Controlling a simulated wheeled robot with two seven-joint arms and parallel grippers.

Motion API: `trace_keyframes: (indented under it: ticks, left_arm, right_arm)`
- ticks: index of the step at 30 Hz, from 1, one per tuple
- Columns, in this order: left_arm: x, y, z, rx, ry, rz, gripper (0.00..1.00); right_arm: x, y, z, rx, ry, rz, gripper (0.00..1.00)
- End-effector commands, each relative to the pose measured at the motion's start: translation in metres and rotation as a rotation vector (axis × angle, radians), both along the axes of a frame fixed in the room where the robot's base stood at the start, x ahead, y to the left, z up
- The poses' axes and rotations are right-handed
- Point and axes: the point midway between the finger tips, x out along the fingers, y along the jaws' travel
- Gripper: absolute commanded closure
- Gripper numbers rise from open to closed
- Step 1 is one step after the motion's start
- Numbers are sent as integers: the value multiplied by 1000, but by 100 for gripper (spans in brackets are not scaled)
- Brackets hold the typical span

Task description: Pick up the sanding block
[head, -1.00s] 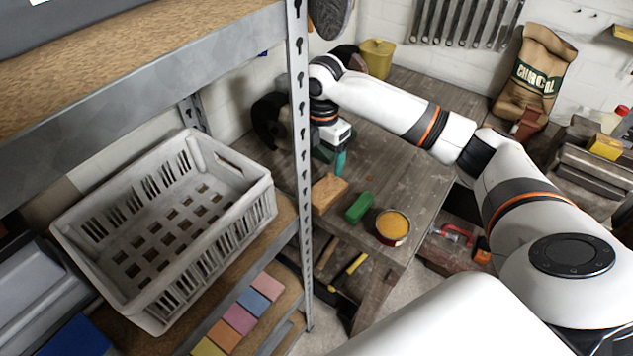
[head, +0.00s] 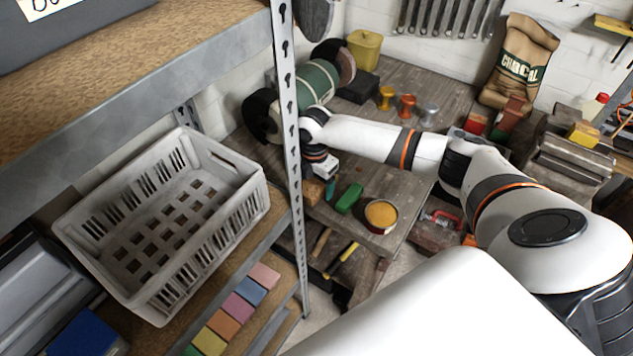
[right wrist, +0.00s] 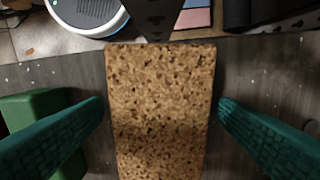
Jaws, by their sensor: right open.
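The sanding block, a brown speckled cork block (head: 313,192), lies on the wooden workbench, partly hidden by my right gripper and the shelf post in the head view. In the right wrist view the block (right wrist: 160,105) fills the middle, lengthwise between the fingers. My right gripper (right wrist: 161,108) is open, with one teal finger on each side of the block and the fingertips close to its long sides. In the head view the right gripper (head: 328,188) is low over the bench at the block. My left gripper is not in view.
A green block (head: 349,198) and an open tin of orange-yellow stuff (head: 381,215) stand right of the sanding block. A metal shelf post (head: 290,130) rises close to the gripper. A grey crate (head: 165,225) sits on the shelf. A green bench machine (head: 318,85) stands behind.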

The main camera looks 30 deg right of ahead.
Motion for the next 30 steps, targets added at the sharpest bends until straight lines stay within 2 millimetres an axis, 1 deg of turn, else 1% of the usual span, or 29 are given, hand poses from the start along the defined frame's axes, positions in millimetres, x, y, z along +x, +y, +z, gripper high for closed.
trace_keyframes:
  ticks: [4, 11, 12, 13, 20, 23, 26, 30]
  left_arm:
    - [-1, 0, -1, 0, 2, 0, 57]
    - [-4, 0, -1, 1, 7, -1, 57]
    - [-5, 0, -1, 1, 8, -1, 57]
    - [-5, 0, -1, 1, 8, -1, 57]
    - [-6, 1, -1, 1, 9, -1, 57]
    - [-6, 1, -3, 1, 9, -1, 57]
    - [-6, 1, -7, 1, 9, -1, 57]
    - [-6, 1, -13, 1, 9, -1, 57]
  right_arm:
    - [0, 0, 0, 0, 0, 0, 18]
    - [0, 0, 0, 0, 0, 0, 56]
    - [0, 0, 0, 0, 0, 0, 62]
    - [0, 0, 0, 0, 0, 0, 66]
    - [0, 0, 1, 0, 0, 0, 67]
    - [1, 0, 8, 0, -1, 0, 67]
    - [1, -1, 24, -1, -4, 1, 67]
    - [1, -1, 53, 0, -5, 0, 67]
